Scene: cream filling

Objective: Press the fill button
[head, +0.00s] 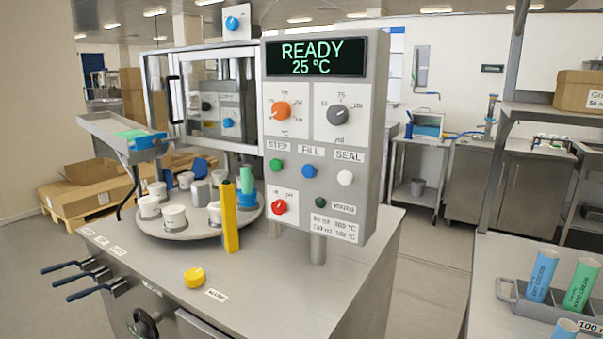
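The blue fill button (309,171) sits under the FILL label on the grey control panel (377,150), in the middle of the head view. A green button (276,165) under STEP is to its left and a white button (345,178) under SEAL is to its right. Nothing covers the fill button. The display (315,56) above reads READY and 25 °C. Neither of my grippers is in view.
Below the buttons are a red switch (279,207) and a small dark green button. Left of the panel are a yellow post (230,216) and a round turntable (180,229) with several cups. A yellow button (194,278) is on the counter. The space before the panel looks clear.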

